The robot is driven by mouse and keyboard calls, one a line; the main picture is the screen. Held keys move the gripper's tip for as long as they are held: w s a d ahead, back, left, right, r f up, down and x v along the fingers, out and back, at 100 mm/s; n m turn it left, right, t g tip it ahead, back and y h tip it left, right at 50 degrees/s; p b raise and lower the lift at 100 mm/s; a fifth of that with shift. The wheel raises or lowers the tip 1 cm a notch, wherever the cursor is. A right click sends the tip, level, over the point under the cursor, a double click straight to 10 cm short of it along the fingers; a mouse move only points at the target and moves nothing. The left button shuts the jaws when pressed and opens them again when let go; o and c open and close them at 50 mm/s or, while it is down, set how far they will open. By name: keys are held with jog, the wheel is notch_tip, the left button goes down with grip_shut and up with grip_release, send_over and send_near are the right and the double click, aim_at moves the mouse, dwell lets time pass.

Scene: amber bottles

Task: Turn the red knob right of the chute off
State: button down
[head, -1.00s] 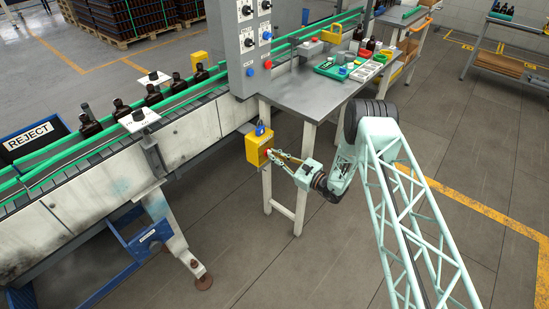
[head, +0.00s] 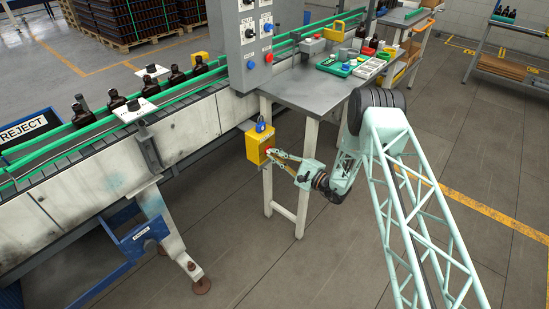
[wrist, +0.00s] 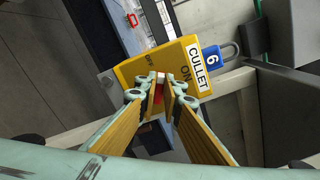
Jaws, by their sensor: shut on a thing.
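A yellow box (head: 256,148) is mounted at the near left of the grey table, beside the conveyor. In the wrist view the yellow box (wrist: 187,50) carries the labels CULLET, ON and OFF, and a blue padlock (wrist: 216,58) hangs at its edge. The red knob (wrist: 159,94) on its face shows as a small red and white patch between my fingertips. My gripper (head: 273,154) reaches the box from the right and is shut on this knob. The fingers hide most of the knob, so its exact setting cannot be told. I cannot make out the chute.
The grey table (head: 300,92) stands behind my gripper, its legs close by. A grey control panel (head: 241,45) rises above the box. A green-railed conveyor (head: 190,95) with several amber bottles runs at left. The floor (head: 330,255) in front is clear.

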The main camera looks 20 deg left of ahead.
jog(key=n+b, duration=0.1)
jog(key=n, duration=0.1)
jog(key=n+b, duration=0.1)
jog(key=n, duration=0.1)
jog(key=n+b, duration=0.1)
jog(key=n, duration=0.1)
jog(key=shift+s+f+b, duration=0.1)
jog(key=shift+f+b, duration=0.25)
dwell(0.4)
jog(key=c, duration=2.8)
grip_release()
jog(key=shift+v, duration=5.95)
jog(key=shift+r, duration=0.1)
